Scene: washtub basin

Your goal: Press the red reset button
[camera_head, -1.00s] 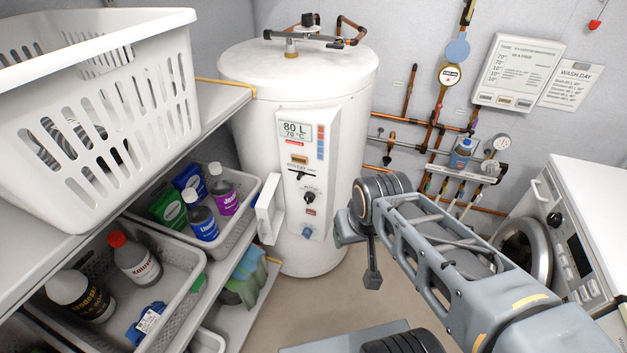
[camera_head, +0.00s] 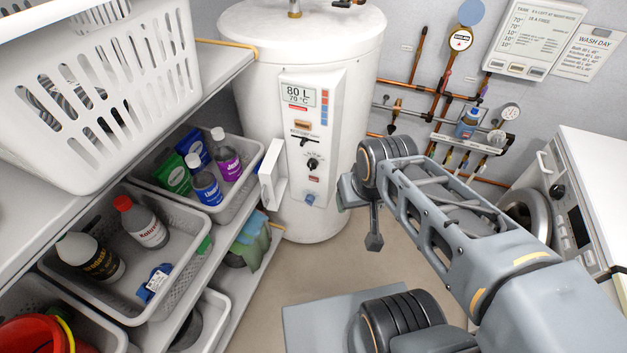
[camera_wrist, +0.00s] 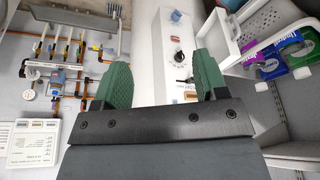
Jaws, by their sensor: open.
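The white tank (camera_head: 245,110) stands against the back wall with a control panel (camera_head: 296,135) on its front. Low on the panel, below a black knob (camera_head: 312,164), is a small reddish spot (camera_head: 314,180); I cannot tell surely whether it is the reset button. A white flap (camera_head: 272,175) stands out at the panel's left side. In the wrist view the panel (camera_wrist: 162,50) appears upside down, beyond and between my fingers. My gripper (camera_wrist: 162,82) is open, its green fingers wide apart with nothing between them. In the head view its fingers are mostly hidden by my arm.
Shelves at left hold a white laundry basket (camera_head: 110,90) and bins of bottles, including a red-capped bottle (camera_head: 140,220). Copper pipes (camera_head: 435,115) run along the back wall. A washing machine (camera_head: 590,200) stands at right. Floor (camera_head: 300,270) is clear before the tank.

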